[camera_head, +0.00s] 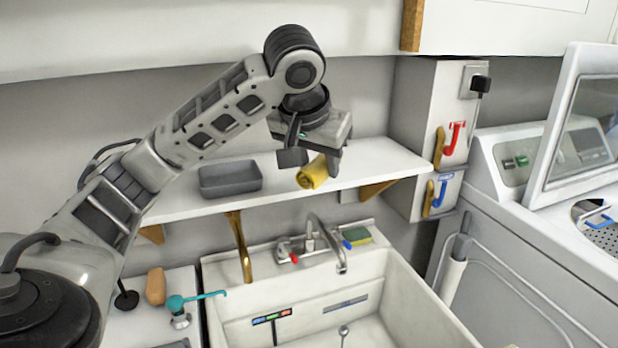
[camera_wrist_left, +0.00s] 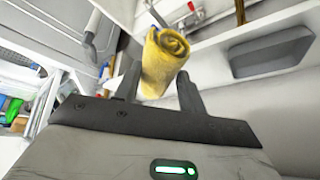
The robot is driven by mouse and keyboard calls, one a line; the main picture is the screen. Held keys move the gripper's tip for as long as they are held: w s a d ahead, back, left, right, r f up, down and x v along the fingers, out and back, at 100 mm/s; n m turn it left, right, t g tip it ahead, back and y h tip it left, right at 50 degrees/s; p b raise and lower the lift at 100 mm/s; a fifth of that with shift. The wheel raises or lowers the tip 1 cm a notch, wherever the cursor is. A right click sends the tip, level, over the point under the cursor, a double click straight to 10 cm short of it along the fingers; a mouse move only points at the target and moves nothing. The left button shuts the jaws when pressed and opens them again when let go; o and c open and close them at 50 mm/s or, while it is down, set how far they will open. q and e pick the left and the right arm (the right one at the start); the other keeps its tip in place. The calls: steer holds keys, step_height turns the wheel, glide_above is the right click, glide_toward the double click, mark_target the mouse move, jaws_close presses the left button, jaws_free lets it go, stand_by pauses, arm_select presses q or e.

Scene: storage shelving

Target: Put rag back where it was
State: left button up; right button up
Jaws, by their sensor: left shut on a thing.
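The rag is a rolled yellow cloth (camera_head: 312,173), seen at the shelf in the head view and also in the left wrist view (camera_wrist_left: 163,62). My left gripper (camera_head: 318,162) is shut on the rag, with a finger on either side of it. The rag is at the front part of the white wall shelf (camera_head: 368,160); whether it touches the shelf board cannot be told. My right gripper is in neither view.
A grey tray (camera_head: 230,180) sits on the shelf to the left of the rag. Below is a white sink (camera_head: 390,270) with a faucet (camera_head: 328,243) and a sponge (camera_head: 357,236). A grey wall box with red and blue hooks (camera_head: 452,140) bounds the shelf's right end.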

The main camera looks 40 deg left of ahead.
arm_select(q)
steer(key=s+a+r, duration=0.1)
steer(key=a+r, duration=0.2)
steer(key=r, duration=0.2)
steer(key=w+a+f, duration=0.2)
steer(key=w, duration=0.1)
steer(key=w+a+f, duration=0.6)
steer(key=shift+w+f+b, duration=0.2)
steer(key=shift+w+b, duration=0.15)
steer(key=shift+w, duration=0.05)
steer(key=shift+w+a+f, duration=0.2)
steer(key=shift+w+f, duration=0.15)
steer(key=shift+f, duration=0.1)
steer(key=shift+w+a+f+p, duration=0.1)
steer(key=shift+w+f+p, duration=0.1)
steer(key=shift+f, duration=0.75)
steer(key=shift+w+a+f+p, duration=0.1)
steer(key=shift+f+p, duration=0.1)
steer(key=shift+f, duration=0.75)
steer(key=shift+f, duration=0.15)
steer(key=o, duration=0.9)
